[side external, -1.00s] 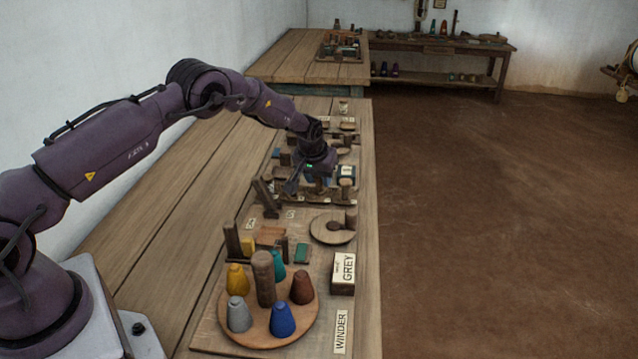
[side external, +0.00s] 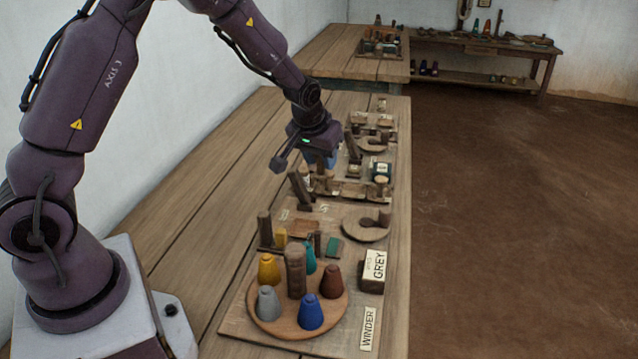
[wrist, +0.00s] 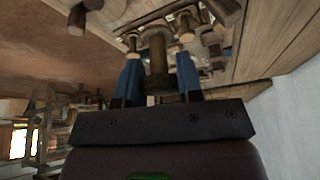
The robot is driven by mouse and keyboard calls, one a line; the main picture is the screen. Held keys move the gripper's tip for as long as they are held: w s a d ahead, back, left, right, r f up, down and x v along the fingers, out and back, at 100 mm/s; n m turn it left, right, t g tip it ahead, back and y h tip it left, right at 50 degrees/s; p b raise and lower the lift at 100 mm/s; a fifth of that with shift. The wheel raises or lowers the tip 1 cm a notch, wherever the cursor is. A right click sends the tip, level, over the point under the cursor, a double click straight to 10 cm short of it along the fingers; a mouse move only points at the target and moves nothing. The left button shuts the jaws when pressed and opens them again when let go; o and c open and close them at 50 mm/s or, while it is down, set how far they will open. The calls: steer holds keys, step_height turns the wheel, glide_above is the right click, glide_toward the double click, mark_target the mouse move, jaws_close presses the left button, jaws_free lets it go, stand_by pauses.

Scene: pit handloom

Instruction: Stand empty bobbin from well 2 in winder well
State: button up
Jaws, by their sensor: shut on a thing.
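My gripper (wrist: 158,78) is shut on a brown wooden bobbin (wrist: 157,50), held between two blue fingers in the wrist view. In the side view my gripper (side external: 328,160) is over the middle of the long bench, above a rack of wooden pieces (side external: 352,192); the bobbin is hard to make out there. The winder board (side external: 268,338) lies at the near end, marked by a WINDER label (side external: 369,329). The winder well cannot be made out clearly. I cannot tell which rack well is well 2.
A round wooden tray (side external: 262,322) holds several coloured cones around a brown post (side external: 296,270). A GREY-labelled box (side external: 374,271) and a round dish (side external: 366,231) stand to the right. Upright wooden posts (side external: 300,188) stand near my gripper. The bench's left side is clear.

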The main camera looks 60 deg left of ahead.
steer(key=s+d+r+m, duration=0.25)
steer(key=s+d, duration=0.25)
steer(key=d, duration=0.4)
steer(key=s+a+f+n+g+y, duration=0.1)
steer(key=s+a+n, duration=0.15)
steer(key=s, duration=0.45)
steer(key=s+a+n, duration=0.2)
steer(key=s+n, duration=0.2)
steer(key=s, duration=0.3)
glide_toward(306, 226)
steer(key=shift+w+a+f+n, duration=0.2)
steer(key=shift+w+a+n, duration=0.1)
steer(key=shift+a+n, duration=0.15)
steer(key=shift+w+f, duration=0.2)
steer(key=shift+f, duration=0.05)
steer(key=shift+w+a+f, duration=0.1)
steer(key=shift+w+f, duration=0.05)
steer(key=shift+f, duration=1.55)
